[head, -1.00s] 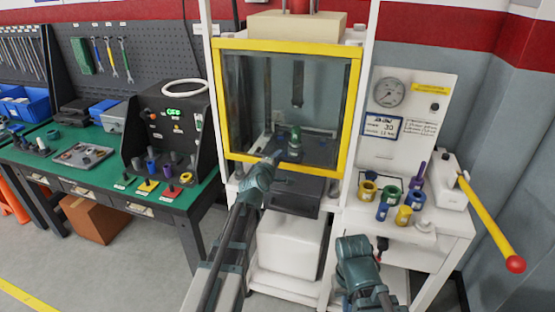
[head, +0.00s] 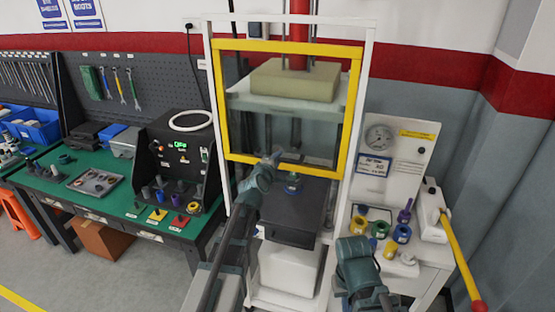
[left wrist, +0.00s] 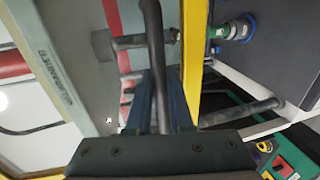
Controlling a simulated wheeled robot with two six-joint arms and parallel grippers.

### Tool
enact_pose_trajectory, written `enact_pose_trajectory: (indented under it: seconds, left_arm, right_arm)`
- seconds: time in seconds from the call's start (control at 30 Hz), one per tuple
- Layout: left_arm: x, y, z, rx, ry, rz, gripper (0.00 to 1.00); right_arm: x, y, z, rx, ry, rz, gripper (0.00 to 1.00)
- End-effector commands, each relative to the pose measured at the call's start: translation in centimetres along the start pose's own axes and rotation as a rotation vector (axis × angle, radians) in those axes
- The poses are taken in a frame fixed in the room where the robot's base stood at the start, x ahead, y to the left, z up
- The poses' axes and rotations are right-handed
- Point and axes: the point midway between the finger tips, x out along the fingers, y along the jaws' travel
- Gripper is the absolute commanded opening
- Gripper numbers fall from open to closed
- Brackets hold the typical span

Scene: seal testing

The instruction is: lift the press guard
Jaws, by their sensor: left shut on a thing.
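The press guard (head: 352,110) is a clear panel in a yellow frame on the front of the white press stand. It is raised: its lower bar sits above the dark press bed (head: 296,208). My left gripper (head: 272,162) is shut on the guard at its lower bar. In the left wrist view the yellow frame (left wrist: 193,60) runs right beside my left fingers (left wrist: 160,115); the exact grip is partly hidden. My right gripper (head: 357,250) hangs in front of the stand at the lower right, away from the guard; its jaws cannot be made out.
At right are several coloured rings, a gauge panel (head: 395,150) and a yellow lever (head: 462,262). A green workbench (head: 110,205) with a black control box (head: 180,150) is at left.

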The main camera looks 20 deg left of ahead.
Motion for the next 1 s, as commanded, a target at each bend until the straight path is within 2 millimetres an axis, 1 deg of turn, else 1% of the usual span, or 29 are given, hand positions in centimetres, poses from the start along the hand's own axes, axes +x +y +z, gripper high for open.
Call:
enact_pose_trajectory:
  seconds: [0.23, 0.27, 0.4, 0.43, 0.77, 0.87, 1.0]
  left_arm:
    - [0.0, -0.1, -0.1, 0.000, 0.001, 0.001, 0.00]
    - [0.0, -0.1, -0.1, 0.000, 0.001, 0.000, 0.21]
    - [0.0, -0.1, 0.0, 0.000, 0.001, 0.000, 0.47]
    - [0.0, -0.1, 0.0, 0.000, 0.001, 0.000, 0.49]
    - [-0.1, -0.1, 0.0, 0.000, 0.000, 0.000, 0.49]
    - [-0.5, 0.0, 0.1, 0.000, 0.000, 0.000, 0.49]
    - [-1.7, 0.1, 0.2, 0.000, -0.001, 0.000, 0.49]
  right_arm:
    - [0.1, 0.0, 0.0, 0.000, 0.000, 0.000, 0.00]
    - [0.1, 0.0, 0.0, 0.000, 0.000, 0.000, 0.00]
    - [0.1, 0.0, 0.0, 0.000, 0.000, 0.000, 0.00]
    - [0.1, 0.0, 0.0, 0.000, 0.000, 0.000, 0.00]
    - [0.0, 0.0, 0.0, 0.000, 0.000, 0.000, 0.00]
    - [-0.1, 0.0, 0.0, 0.000, 0.000, 0.000, 0.00]
    - [-0.4, 0.0, 0.0, -0.001, 0.000, 0.000, 0.00]
